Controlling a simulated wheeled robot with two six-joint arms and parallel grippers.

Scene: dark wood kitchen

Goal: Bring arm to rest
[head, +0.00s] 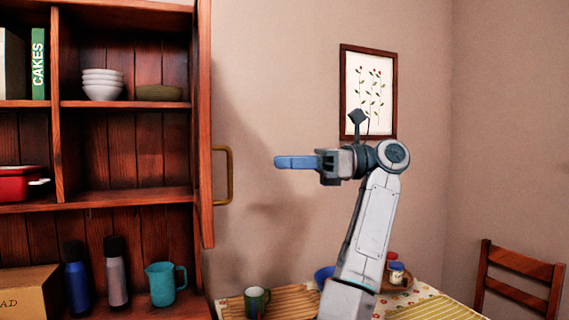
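My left gripper (296,162) is raised in front of the bare wall, to the right of the open cabinet's edge. Its blue fingers point left toward the brass handle (223,176), with a gap between them in the picture. The fingers show side-on as one blue bar, so I cannot tell whether they are apart or together. No object shows in them. My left arm (370,230) rises from the bottom of the view and bends left at the wrist. My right gripper is not in view.
An open wooden cabinet (125,197) holds white bowls (102,85), a red pot (20,184), bottles and a teal jug (163,284). A table with a green mug (256,301) stands below my arm. A chair (520,264) is at right.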

